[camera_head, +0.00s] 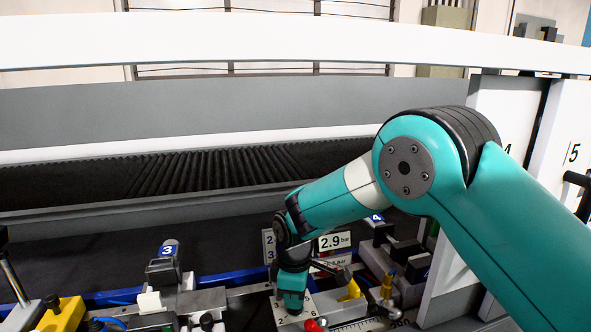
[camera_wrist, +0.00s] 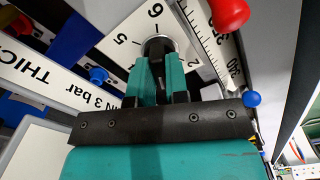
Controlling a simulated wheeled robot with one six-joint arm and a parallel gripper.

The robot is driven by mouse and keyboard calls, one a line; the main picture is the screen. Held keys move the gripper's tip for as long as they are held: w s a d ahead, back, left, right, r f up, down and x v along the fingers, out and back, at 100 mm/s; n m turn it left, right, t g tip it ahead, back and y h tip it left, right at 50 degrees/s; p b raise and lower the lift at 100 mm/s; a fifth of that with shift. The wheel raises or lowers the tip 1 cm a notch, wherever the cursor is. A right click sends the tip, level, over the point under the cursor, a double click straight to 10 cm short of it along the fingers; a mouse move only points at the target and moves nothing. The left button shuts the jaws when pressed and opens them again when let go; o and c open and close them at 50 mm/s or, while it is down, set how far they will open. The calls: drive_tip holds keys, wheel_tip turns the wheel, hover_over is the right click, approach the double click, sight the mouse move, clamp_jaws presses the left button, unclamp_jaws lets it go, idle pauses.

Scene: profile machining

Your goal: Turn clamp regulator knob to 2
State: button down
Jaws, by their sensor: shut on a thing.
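The clamp regulator knob (camera_wrist: 157,43) is a dark round knob with a light rim in the wrist view. It sits on a white dial plate (camera_wrist: 127,30) printed with black numbers; 5, 6 and 2 are readable. My gripper (camera_wrist: 158,66) has its teal fingers shut on the knob, hiding most of it. I cannot tell which number the knob points to. In the head view my gripper (camera_head: 291,299) reaches down onto the dial plate. A display (camera_head: 334,242) behind it reads 2.9 bar.
A red knob (camera_wrist: 229,14) and a ruler scale (camera_wrist: 207,47) lie close beside the dial. In the head view, a yellow part (camera_head: 350,290) is right of my gripper, and a clamp marked 3 (camera_head: 165,264) is left.

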drive_tip(key=n, duration=0.4)
idle(0.3)
drive_tip(key=shift+n, duration=0.3)
drive_tip(key=shift+n, duration=0.5)
drive_tip(key=n, duration=0.3)
drive_tip(key=shift+n, duration=0.3)
drive_tip(key=shift+n, duration=0.9)
drive_tip(key=c, duration=1)
unclamp_jaws()
drive_tip(key=shift+r+p, duration=0.1)
drive_tip(key=shift+p, duration=0.2)
